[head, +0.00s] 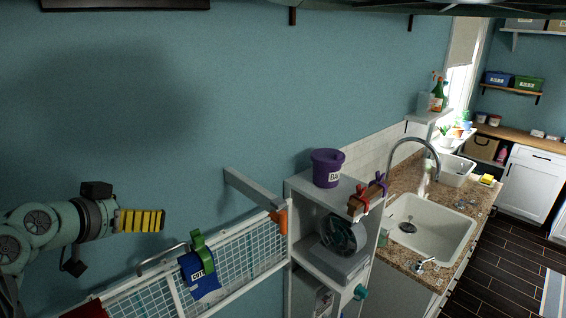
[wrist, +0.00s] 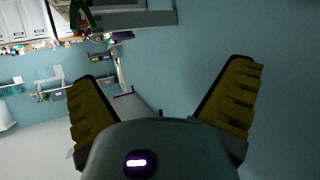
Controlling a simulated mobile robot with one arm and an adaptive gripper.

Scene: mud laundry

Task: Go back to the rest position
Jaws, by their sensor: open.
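My gripper (head: 140,220) is at the left in the head view, stretched out to the right in front of the blue wall. Its yellow-and-black fingers also show in the wrist view (wrist: 160,95), spread wide with nothing between them. The gripper is open and empty, above the white wire rack (head: 245,262) and apart from it.
A blue cloth (head: 202,285) with a green clip hangs on the rack. A white shelf unit (head: 302,262) stands right of it, with a purple bucket (head: 327,170) on top. Farther right is a granite counter with a white sink (head: 435,222).

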